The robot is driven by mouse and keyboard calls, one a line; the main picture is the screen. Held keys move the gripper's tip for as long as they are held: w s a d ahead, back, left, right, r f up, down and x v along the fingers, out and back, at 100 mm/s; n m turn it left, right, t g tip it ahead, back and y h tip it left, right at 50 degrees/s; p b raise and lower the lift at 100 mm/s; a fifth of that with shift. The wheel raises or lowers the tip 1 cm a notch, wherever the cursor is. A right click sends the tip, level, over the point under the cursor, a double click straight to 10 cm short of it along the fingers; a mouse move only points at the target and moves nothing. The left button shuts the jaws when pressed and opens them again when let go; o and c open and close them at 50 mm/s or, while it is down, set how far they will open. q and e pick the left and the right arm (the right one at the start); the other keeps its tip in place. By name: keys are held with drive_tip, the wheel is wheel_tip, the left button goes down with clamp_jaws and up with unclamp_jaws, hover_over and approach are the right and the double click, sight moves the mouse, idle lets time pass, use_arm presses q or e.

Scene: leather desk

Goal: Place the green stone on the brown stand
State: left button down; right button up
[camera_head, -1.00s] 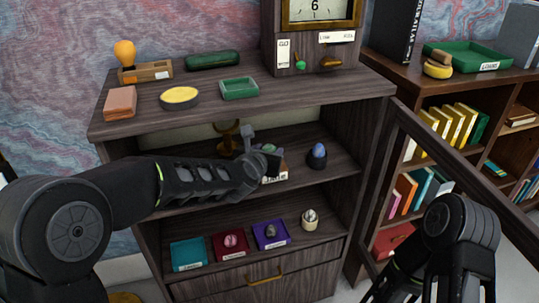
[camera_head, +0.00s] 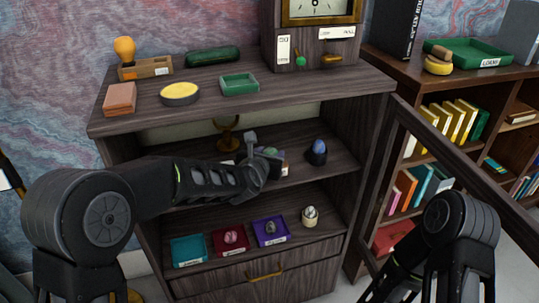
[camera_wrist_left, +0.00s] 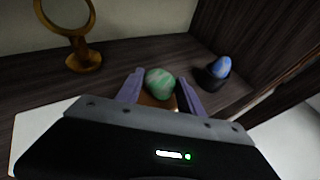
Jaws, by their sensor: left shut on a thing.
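My left gripper (camera_head: 272,160) reaches over the middle shelf of the cabinet. In the left wrist view its two purple-grey fingers (camera_wrist_left: 160,94) are shut on the green stone (camera_wrist_left: 160,82), marbled green and white. A brown stand (camera_wrist_left: 157,102) shows between the fingers just under the stone; I cannot tell whether the two touch. In the head view the green stone (camera_head: 271,151) is mostly hidden by the gripper. My right arm is at the lower right, but its fingers are out of sight.
A blue stone (camera_head: 319,147) sits in a dark holder to the right. A brass mirror-like ring stand (camera_wrist_left: 80,40) is at the left. An open door frame (camera_head: 400,130) stands at the right.

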use_arm(q)
drive_tip(key=shift+f, duration=0.2)
drive_tip(key=c, duration=0.7)
unclamp_jaws()
drive_tip(key=shift+c, duration=0.2)
drive_tip(key=shift+r, duration=0.15)
drive_tip(key=shift+r, duration=0.15)
drive_tip(key=shift+s+a, duration=0.1)
drive_tip(key=shift+s, duration=0.2)
drive_tip(key=v, duration=1.1)
drive_tip(key=shift+s, duration=0.15)
drive_tip(key=shift+r, duration=0.2)
